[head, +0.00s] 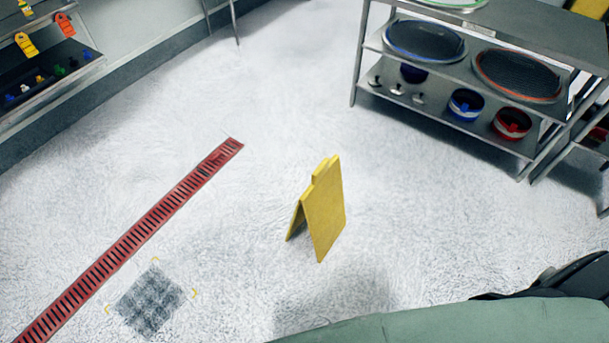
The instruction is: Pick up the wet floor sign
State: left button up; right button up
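The yellow wet floor sign (326,209) stands upright and unfolded on the white floor, near the middle of the head view. Its broad panel faces the lower right, and the second leg shows behind it on the left. Nothing touches the sign. Neither of my grippers shows in the head view.
A red floor grate (130,242) and a dark square patch (150,301) lie left of the sign. A metal shelf rack (460,88) with round sieves stands upper right. A wall shelf (45,75) is upper left. A green surface (480,322) fills the bottom right. Floor around the sign is clear.

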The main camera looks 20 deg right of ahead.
aim_at(322, 204)
jog(key=z, duration=0.7)
jog(key=i+l, duration=0.1)
jog(key=l+u, duration=0.05)
